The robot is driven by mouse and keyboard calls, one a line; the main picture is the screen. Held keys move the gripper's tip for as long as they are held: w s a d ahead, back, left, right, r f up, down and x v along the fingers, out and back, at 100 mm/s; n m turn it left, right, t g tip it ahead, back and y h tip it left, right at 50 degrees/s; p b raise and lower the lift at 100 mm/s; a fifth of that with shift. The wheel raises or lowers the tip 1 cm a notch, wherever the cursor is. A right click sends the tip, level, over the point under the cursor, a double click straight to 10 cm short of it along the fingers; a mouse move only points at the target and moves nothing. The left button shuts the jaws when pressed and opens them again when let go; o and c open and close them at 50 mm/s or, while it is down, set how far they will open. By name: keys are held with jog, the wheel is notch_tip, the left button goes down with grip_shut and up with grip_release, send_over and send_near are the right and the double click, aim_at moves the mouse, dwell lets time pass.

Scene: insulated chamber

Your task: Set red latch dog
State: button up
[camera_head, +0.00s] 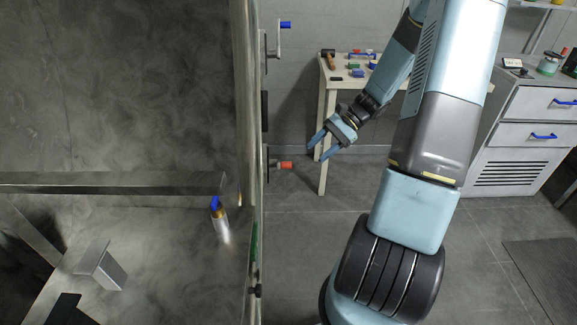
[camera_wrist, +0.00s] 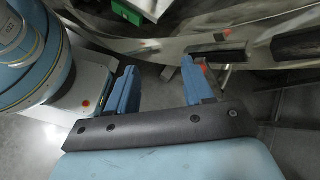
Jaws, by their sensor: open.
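The red latch dog (camera_head: 286,165) juts to the right from the dark edge of the chamber front in the head view. It looks roughly level there. My gripper (camera_head: 317,153) is open and empty, a short way right of the red handle and slightly above it, with its fingers pointing left and down. In the wrist view my gripper (camera_wrist: 160,68) shows its two blue fingers spread apart. A small red patch (camera_wrist: 203,67) shows just beside the right finger and may be the red handle; most of it is hidden.
A blue-tipped latch (camera_head: 285,25) sits higher on the same edge. A metal canister with a blue top (camera_head: 220,222) stands inside the chamber at left. A small table (camera_head: 328,100) with tools and a drawer cabinet (camera_head: 530,105) stand behind my arm.

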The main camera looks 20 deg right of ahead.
aim_at(290, 165)
jog(key=w+d+f+m+t+y, duration=0.2)
jog(key=d+f+m+t+y, duration=0.15)
jog(key=f, duration=0.25)
jog(key=w+d+f+m+t+y, duration=0.2)
jog(key=d+f+m+t+y, duration=0.15)
jog(key=f+m, duration=0.2)
jog(key=shift+n+h, duration=0.4)
jog(key=shift+h, duration=0.1)
jog(key=x, duration=1.4)
jog(key=shift+s+a, duration=0.15)
jog(key=shift+a, duration=0.2)
jog(key=shift+c, duration=0.5)
grip_shut()
